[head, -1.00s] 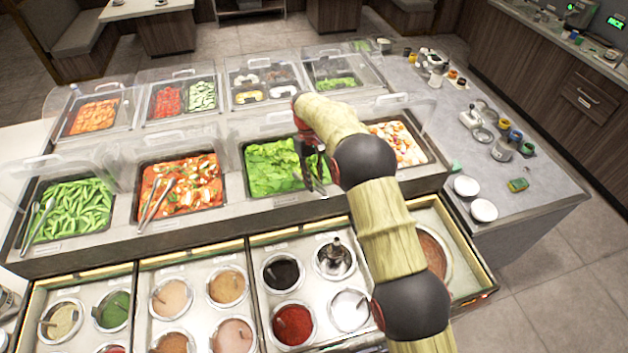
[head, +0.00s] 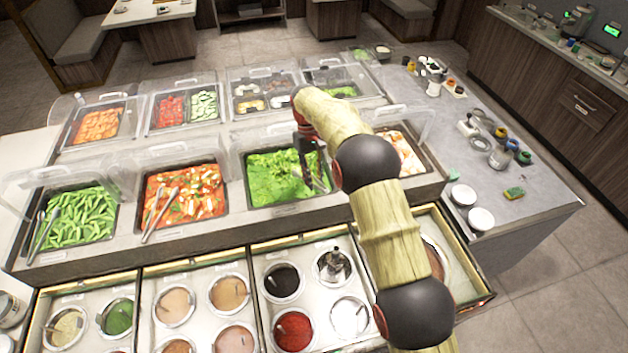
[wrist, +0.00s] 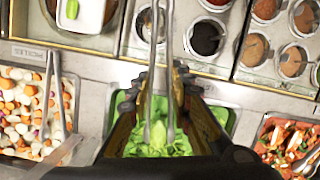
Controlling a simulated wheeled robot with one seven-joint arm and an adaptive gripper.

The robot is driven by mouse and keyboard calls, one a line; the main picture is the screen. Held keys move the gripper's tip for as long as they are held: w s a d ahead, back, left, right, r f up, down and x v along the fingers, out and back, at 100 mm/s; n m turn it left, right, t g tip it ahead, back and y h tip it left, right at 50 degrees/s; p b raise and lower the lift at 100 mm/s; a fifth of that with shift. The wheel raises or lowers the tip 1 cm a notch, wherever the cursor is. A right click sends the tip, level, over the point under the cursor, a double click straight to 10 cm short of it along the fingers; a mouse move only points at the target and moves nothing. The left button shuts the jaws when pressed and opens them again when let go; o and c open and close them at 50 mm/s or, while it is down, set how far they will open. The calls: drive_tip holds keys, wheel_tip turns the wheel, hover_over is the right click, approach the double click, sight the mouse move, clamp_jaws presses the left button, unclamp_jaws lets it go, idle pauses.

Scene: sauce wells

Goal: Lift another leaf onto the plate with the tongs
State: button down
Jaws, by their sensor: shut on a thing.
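My gripper (head: 313,158) is over the lettuce bin in the head view, partly hidden by my arm. In the wrist view my gripper (wrist: 158,88) is shut on metal tongs (wrist: 153,50), which run lengthwise between the fingers. One end of the tongs is over the green lettuce leaves (wrist: 155,148); I cannot tell whether a leaf is between the tips. The leaves (head: 270,180) fill a black bin in the head view. A white dish (wrist: 90,14) with a green patch at its side is cut off at the wrist view's top edge; I cannot tell whether it is the plate.
Bins of red mixed salad (head: 190,190) and green pods (head: 75,215) stand to the left. A bin of pale chopped food (head: 400,150) is to the right. Clear guards (head: 100,170) edge the bins. Sauce wells (head: 283,283) lie in front. The grey counter (head: 530,225) has some free room.

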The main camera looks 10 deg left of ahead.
wheel_tip(320, 180, up, 5)
drive_tip(key=p, duration=0.2)
drive_tip(key=shift+r+p, duration=0.15)
drive_tip(key=shift+p, duration=0.2)
